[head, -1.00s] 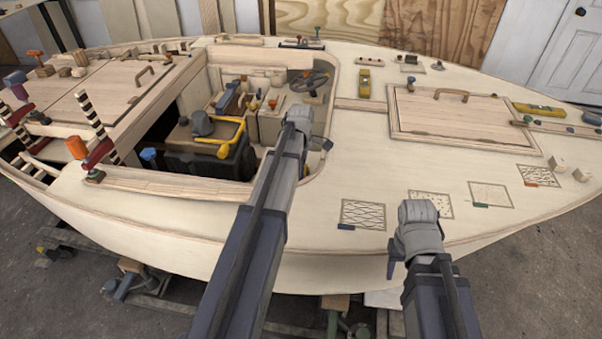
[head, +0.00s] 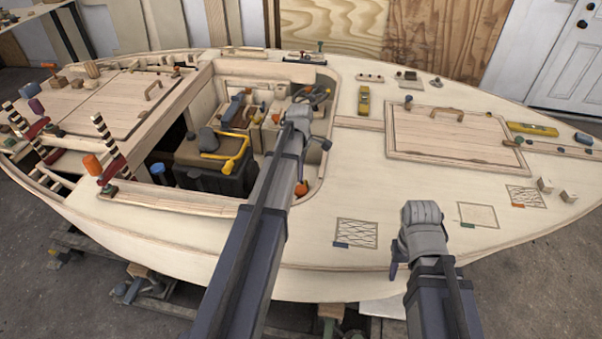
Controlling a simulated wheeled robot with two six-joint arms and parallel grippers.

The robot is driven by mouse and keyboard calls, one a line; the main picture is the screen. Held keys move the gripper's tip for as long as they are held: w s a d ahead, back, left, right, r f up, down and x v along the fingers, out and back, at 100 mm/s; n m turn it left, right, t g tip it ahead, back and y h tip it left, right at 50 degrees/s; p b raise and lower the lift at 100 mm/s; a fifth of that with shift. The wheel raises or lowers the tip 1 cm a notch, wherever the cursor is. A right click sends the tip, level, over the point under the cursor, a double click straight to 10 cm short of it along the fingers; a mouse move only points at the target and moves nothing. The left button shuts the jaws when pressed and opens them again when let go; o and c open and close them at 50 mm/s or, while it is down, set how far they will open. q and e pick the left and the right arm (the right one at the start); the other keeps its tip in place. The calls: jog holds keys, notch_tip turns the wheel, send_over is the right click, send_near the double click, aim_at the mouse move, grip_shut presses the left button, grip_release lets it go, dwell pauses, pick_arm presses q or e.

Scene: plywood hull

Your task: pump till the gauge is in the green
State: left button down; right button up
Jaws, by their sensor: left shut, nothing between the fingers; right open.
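My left gripper (head: 300,118) is at the end of the arm reaching over the open cockpit. It is shut and empty, in front of the small steering wheel (head: 318,92), and its fingertips are largely hidden by my wrist. My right gripper (head: 420,215) is open and empty above the near deck, its fingers mostly hidden too. I cannot make out a gauge face or green band. I cannot tell which fitting is the pump. A green-topped upright handle (head: 320,47) stands at the far deck edge. A round orange part (head: 301,188) shows beside my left forearm, partly covered.
The cockpit holds a dark box (head: 210,178) with a yellow bent handle (head: 236,150). A wooden hatch (head: 450,135) and yellow level (head: 532,129) lie at right. The near deck is mostly clear.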

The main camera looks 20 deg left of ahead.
pick_arm(q)
notch_tip(320, 180, up, 5)
jog(key=p, duration=0.4)
jog(key=shift+d+r, duration=0.1)
jog(key=shift+r, duration=0.05)
dwell(0.4)
jog(key=s+d+m, duration=0.7)
jog(key=d+m, duration=0.1)
jog(key=s+d+m, duration=0.7)
jog(key=d+m, duration=0.1)
jog(key=d, duration=0.1)
jog(key=s+d+m+y, duration=0.1)
jog(key=s+d+m, duration=0.6)
jog(key=d+m, duration=0.1)
jog(key=shift+d+m, duration=0.3)
jog(key=shift+d, duration=0.1)
dwell(0.8)
